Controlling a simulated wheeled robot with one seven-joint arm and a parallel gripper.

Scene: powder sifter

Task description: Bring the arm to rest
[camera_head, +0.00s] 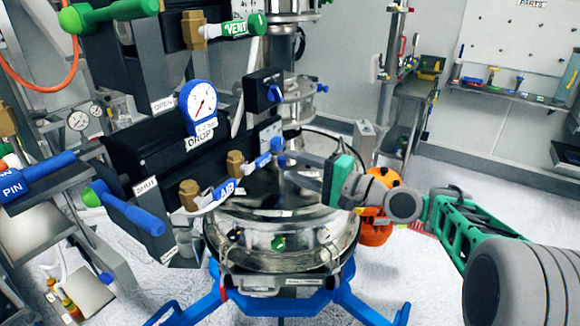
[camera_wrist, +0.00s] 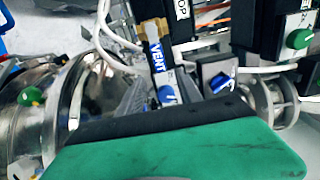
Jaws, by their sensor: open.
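My arm reaches in from the right in the head view. My gripper (camera_head: 283,166) is open, with its grey fingers pointing left in front of the steel sifter vessel (camera_head: 283,240). Its fingertips appear close to the blue end of a valve handle labelled AIR (camera_head: 226,190); I cannot tell whether they touch. I see nothing held between the fingers.
The vessel stands on a blue frame (camera_head: 345,300). An orange object (camera_head: 376,232) is behind my wrist. Open floor (camera_head: 440,175) lies at right.

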